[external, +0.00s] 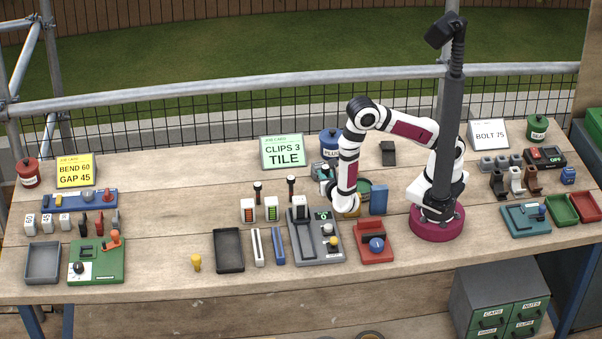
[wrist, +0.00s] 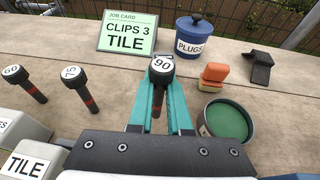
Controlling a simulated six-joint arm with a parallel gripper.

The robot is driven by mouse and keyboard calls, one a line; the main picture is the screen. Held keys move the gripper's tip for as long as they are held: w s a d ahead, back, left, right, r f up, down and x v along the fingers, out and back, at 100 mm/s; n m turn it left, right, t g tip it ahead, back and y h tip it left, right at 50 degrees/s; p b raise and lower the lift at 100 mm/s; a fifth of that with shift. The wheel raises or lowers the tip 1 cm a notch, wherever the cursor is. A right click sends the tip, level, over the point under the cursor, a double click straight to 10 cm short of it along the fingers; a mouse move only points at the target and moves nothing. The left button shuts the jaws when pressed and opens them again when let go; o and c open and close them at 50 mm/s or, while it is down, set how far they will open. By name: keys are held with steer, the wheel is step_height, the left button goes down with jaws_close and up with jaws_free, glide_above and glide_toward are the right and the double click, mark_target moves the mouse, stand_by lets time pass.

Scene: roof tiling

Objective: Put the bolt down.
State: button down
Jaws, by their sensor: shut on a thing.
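In the wrist view, my gripper (wrist: 160,82) has its teal fingers shut on a black-headed bolt (wrist: 161,67) marked 90. Its dark shaft hangs between the fingers; I cannot tell whether its lower end touches the bench. In the external view my gripper (external: 323,174) is low over the bench, and the held bolt is hard to make out. To its left, two similar bolts stand apart: the 75 bolt (wrist: 75,76) and the 60 bolt (wrist: 15,73). In the external view they are the 75 bolt (external: 291,184) and the 60 bolt (external: 258,189).
A blue PLUGS pot (wrist: 194,36) stands behind my gripper. A round green-lined dish (wrist: 228,122) and stacked orange and yellow blocks (wrist: 215,74) are to its right. Job cards include CLIPS 3 TILE (external: 283,151) and BOLT 75 (external: 489,134). A grey device (external: 315,250) is in front.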

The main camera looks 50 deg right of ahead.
steer(key=shift+f, duration=0.45)
steer(key=c, duration=0.9)
jaws_free()
steer(key=shift+f, duration=0.1)
steer(key=shift+o, duration=0.2)
